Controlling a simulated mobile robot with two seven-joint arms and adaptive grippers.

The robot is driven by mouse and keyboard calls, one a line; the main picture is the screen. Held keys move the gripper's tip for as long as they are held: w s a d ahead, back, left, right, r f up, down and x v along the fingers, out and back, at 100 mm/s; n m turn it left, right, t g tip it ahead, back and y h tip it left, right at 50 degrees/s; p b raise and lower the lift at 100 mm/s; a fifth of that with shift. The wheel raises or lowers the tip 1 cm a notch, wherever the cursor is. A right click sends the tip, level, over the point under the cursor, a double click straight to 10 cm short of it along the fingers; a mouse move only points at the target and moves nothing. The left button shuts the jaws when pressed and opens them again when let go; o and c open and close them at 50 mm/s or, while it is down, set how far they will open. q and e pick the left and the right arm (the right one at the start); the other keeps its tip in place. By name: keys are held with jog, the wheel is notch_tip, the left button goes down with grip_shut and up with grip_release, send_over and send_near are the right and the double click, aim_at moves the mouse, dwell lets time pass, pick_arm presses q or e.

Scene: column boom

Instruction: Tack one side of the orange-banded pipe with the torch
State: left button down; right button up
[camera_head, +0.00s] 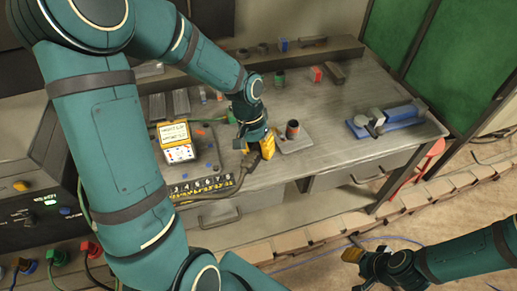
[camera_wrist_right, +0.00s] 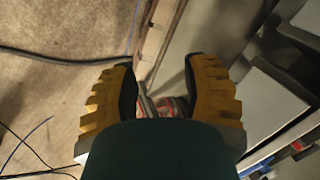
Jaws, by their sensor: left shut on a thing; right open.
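A short upright pipe (camera_head: 293,128) with a dark reddish-brown side stands on a small metal plate (camera_head: 296,144) on the bench; its band is too small to make out clearly. My left gripper (camera_head: 263,147) is just left of the pipe, apart from it, with its yellow fingers pointing down. It is shut on the dark torch (camera_head: 247,163), which is partly hidden by the fingers and trails a thick cable to the left. My right gripper (camera_head: 356,262) is out in front of the bench over the floor. In the right wrist view it is open and empty (camera_wrist_right: 160,98).
Other small pipes and blocks stand at the back. The bench between plate and vise is clear.

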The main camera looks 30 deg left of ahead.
pick_arm(q)
jog(key=shift+s+a+r+p, duration=0.1)
jog(key=shift+s+r+p, duration=0.15)
jog(key=shift+r+p, duration=0.65)
jog(key=shift+s+a+r+p, duration=0.1)
jog(key=shift+s+r+p, duration=0.2)
jog(key=shift+r+p, duration=0.55)
jog(key=shift+s+r+p, duration=0.25)
jog(key=shift+r+p, duration=0.35)
jog(key=shift+r, duration=0.55)
jog(key=shift+s+a+r+p, duration=0.1)
jog(key=shift+s+r+p, duration=0.1)
jog(key=shift+r+p, duration=0.4)
jog(key=shift+s+a+r+p, duration=0.1)
jog(key=shift+s+r+p, duration=0.1)
jog(key=shift+r+p, duration=0.4)
jog(key=shift+d+r, duration=0.1)
jog(key=shift+s, duration=0.1)
